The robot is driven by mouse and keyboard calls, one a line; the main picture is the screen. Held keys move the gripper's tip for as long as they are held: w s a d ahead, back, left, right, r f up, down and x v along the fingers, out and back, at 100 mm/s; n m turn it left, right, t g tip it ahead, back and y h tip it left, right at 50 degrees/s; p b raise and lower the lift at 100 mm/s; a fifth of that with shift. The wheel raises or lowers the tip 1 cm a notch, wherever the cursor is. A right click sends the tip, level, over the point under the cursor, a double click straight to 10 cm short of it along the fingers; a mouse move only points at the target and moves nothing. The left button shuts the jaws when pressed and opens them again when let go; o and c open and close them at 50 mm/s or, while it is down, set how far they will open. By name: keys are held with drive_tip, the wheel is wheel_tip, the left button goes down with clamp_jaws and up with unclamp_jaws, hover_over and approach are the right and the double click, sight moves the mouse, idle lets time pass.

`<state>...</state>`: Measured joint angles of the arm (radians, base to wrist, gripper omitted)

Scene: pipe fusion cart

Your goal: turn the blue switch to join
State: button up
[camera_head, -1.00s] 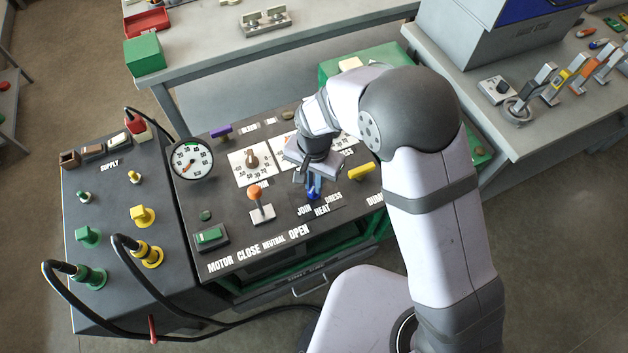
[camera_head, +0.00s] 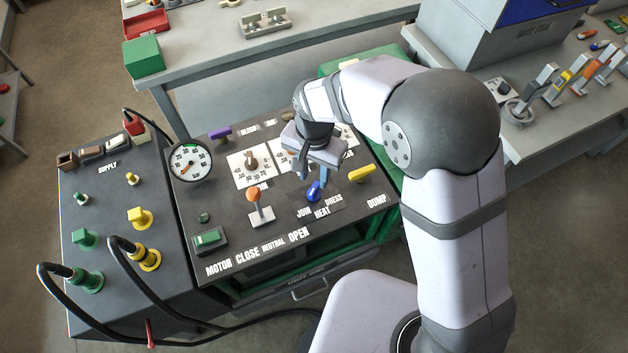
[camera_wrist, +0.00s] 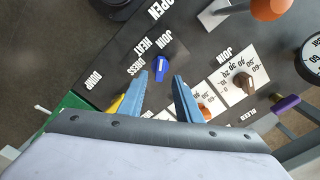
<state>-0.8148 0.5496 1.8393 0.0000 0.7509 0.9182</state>
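The blue switch (camera_head: 314,190) stands on the dark sloping panel behind the labels JOIN, HEAT and PRESS. In the wrist view the blue switch (camera_wrist: 161,70) shows between and just beyond my fingertips, with its long axis roughly toward JOIN; the exact setting is hard to tell. My gripper (camera_head: 313,180) is open and empty above and behind the switch, its two blue fingers apart on either side of it. It seems clear of the switch. The wrist view also shows my gripper (camera_wrist: 160,77) open.
An orange-knobbed lever (camera_head: 254,195) stands left of the switch and a yellow handle (camera_head: 362,173) right of it. A brown dial (camera_head: 251,162) and a gauge (camera_head: 190,162) lie farther back and left. A green button (camera_head: 208,237) is at the front left.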

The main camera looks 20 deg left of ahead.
drive_tip(key=shift+r, duration=1.25)
drive_tip(key=n, duration=0.3)
drive_tip(key=shift+w+a, duration=0.15)
drive_tip(key=s+d+f+n, duration=0.2)
drive_tip(key=s+d+n, duration=0.1)
drive_tip(key=s+d+f+n+g+h, duration=0.1)
drive_tip(key=s+d+n, duration=0.1)
drive_tip(key=shift+d+f, duration=0.15)
drive_tip(key=shift+f, duration=0.25)
drive_tip(key=s+d+r+m, duration=0.1)
drive_tip(key=d+r+m, duration=0.2)
drive_tip(key=d, duration=0.9)
drive_tip(key=s+d+r+m+t+y, duration=0.1)
drive_tip(key=d+r+m, duration=0.2)
drive_tip(key=d, duration=1)
drive_tip(key=shift+d+r+m, duration=0.2)
drive_tip(key=shift+d+m, duration=0.05)
drive_tip(key=shift+m, duration=0.15)
